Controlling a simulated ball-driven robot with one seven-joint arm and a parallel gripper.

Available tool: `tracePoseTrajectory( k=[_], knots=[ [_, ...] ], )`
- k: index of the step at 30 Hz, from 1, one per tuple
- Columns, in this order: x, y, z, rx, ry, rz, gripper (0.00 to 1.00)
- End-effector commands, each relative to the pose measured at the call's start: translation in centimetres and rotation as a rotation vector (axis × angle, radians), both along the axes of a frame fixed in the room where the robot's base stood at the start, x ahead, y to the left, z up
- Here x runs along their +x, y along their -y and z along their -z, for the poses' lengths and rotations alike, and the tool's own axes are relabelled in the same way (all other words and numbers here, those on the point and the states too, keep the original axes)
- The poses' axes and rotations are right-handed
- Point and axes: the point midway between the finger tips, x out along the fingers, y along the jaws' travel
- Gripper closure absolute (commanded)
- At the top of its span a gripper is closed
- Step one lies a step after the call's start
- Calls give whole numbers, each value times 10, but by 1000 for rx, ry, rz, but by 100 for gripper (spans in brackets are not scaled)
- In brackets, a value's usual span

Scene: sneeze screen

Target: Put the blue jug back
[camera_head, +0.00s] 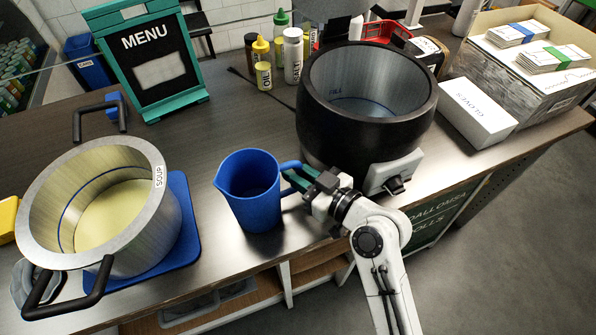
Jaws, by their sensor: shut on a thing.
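The blue jug (254,201) is upright near the front edge of the metal counter, between the soup pot and the black kettle. Its handle points right, towards my arm. My gripper (291,178) is shut on the jug's handle, coming from the right. I cannot tell whether the jug's base touches the counter. Its inside looks dark and I see no liquid in it.
The soup pot (146,255) stands left on a blue mat (183,239). The black kettle (322,137) is close behind my gripper. A menu stand (187,95), bottles (292,56) and a gloves box (477,112) stand farther back. Bare counter (225,130) lies behind the jug.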

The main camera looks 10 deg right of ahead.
Motion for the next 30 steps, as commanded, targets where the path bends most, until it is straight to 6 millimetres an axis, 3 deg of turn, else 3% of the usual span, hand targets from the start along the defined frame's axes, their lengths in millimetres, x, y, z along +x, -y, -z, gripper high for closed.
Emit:
tracePoseTrajectory(
  k=[5,6,14,24,30],
  knots=[
    [0,0,3,1,2,0,100],
    [0,0,3,0,0,-1,78],
    [0,0,2,0,0,-1,54],
    [0,0,-3,0,0,0,54],
    [-26,23,-2,0,1,3,54]
  ],
)
